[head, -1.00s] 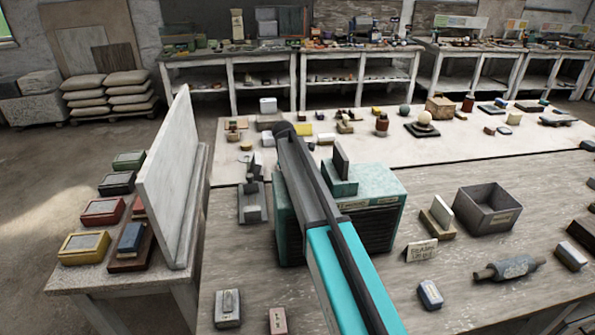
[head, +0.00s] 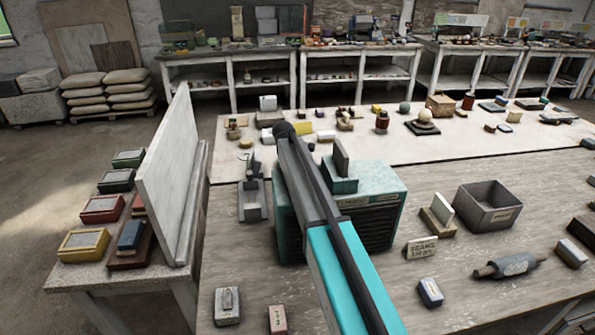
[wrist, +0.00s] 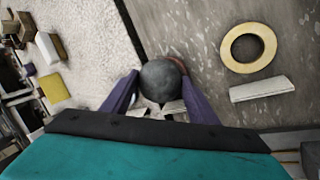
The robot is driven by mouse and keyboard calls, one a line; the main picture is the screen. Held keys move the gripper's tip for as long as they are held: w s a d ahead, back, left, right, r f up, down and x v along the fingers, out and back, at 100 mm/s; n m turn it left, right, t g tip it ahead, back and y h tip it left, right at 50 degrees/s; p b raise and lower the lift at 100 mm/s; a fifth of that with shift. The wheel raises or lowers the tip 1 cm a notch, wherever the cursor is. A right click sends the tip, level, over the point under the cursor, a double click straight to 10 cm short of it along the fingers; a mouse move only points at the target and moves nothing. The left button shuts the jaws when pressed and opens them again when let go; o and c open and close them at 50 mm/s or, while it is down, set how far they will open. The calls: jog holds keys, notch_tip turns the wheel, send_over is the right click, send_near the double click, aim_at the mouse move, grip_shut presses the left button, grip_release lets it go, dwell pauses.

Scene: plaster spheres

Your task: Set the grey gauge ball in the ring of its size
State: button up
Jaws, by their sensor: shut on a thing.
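In the wrist view the grey gauge ball (wrist: 162,81) sits between the two purple fingers of my gripper (wrist: 160,98). The gripper is shut on it. A pale yellow ring (wrist: 231,49) lies flat on the grey surface to the right of the ball, apart from it. A brownish curved edge (wrist: 178,62) shows just behind the ball; most of it is hidden, so I cannot tell whether it is another ring. In the head view my arm reaches over the bench, and I cannot make out the fingers or the held ball.
In the wrist view a pale flat bar (wrist: 262,89) lies below the yellow ring. In the head view a teal box (head: 384,187) stands beside my arm, a grey open bin (head: 490,222) stands to the right, and an upright white board (head: 172,180) stands at left.

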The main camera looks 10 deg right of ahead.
jog(key=o, duration=1.7)
jog(key=shift+f, duration=0.1)
jog(key=shift+r+p, duration=0.95)
jog(key=shift+r, duration=1.05)
jog(key=shift+s+r, duration=0.15)
